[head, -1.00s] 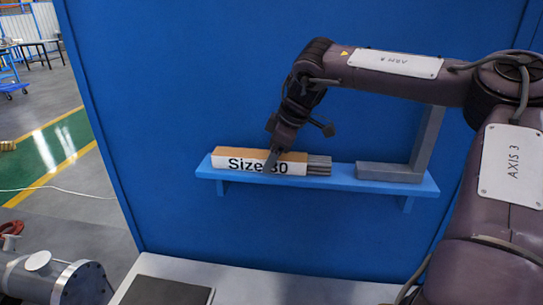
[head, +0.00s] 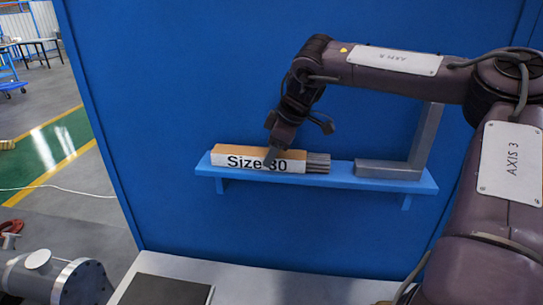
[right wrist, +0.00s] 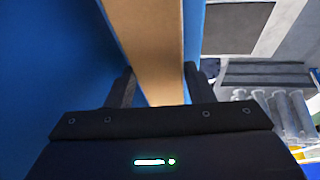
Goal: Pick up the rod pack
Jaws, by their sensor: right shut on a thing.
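The rod pack (head: 238,161) is a long cardboard-brown box with a white "Size 30" label on its front. Grey rods (head: 317,163) stick out of its right end. It is at the left part of the blue wall shelf (head: 342,178); I cannot tell whether its underside is clear of the shelf. My right gripper (head: 269,158) reaches down from above and is shut on the pack near its middle, covering part of the label. In the right wrist view the brown pack (right wrist: 150,45) runs between the two dark fingers (right wrist: 157,84). My left gripper is not in view.
A grey L-shaped bracket (head: 389,170) stands on the shelf's right part, with a gap to the rods. A blue panel (head: 150,90) rises behind. Below are a pale table with a dark plate (head: 165,290) and a grey flanged shell (head: 55,280) at lower left.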

